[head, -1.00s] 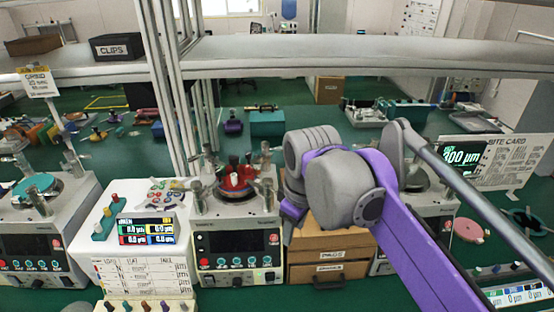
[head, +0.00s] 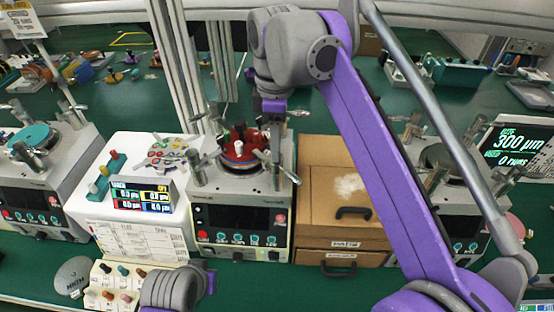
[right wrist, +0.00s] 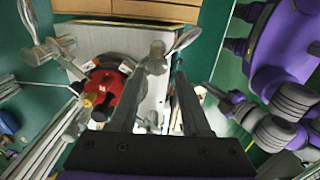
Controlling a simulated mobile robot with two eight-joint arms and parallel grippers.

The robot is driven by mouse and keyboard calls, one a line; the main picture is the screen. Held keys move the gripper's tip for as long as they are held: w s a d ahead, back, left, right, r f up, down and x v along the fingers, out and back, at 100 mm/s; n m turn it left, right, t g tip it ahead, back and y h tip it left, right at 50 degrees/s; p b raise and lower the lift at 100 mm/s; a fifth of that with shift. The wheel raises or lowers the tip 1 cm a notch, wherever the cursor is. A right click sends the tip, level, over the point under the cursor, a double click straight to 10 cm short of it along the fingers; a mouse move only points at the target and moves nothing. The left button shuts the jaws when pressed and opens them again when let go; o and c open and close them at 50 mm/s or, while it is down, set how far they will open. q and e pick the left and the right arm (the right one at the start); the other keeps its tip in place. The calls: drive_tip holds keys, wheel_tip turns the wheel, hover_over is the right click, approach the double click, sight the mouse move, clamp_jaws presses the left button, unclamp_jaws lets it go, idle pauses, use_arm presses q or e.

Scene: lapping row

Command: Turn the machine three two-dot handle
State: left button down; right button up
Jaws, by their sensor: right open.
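The middle machine (head: 238,205) is a grey box with a dark front panel, a red disc (head: 243,158) on top and metal lever handles around it. My right gripper (head: 273,108) is over the back right of its top. The right wrist view shows the gripper (right wrist: 158,82) open, with a metal handle (right wrist: 157,58) with a rounded end seen between and beyond its fingers. I cannot tell whether they touch. Another handle (right wrist: 42,50) stands to the left. Dots and machine numbers cannot be made out. My left gripper is not clearly seen; part of my arm shows at the bottom.
A machine with a teal disc (head: 35,135) stands at the left, and another machine (head: 440,160) is partly behind my right arm. A brown drawer box (head: 335,185) stands right of the middle machine, and a white stand (head: 140,160) left of it. Metal posts (head: 185,70) rise behind.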

sight(283, 170)
wheel_tip(283, 170, down, 5)
drive_tip(key=shift+w+f+b, duration=0.1)
drive_tip(key=shift+w+b, duration=0.05)
drive_tip(key=shift+b, duration=0.15)
clamp_jaws()
drive_tip(key=shift+d, duration=0.1)
idle(1.3)
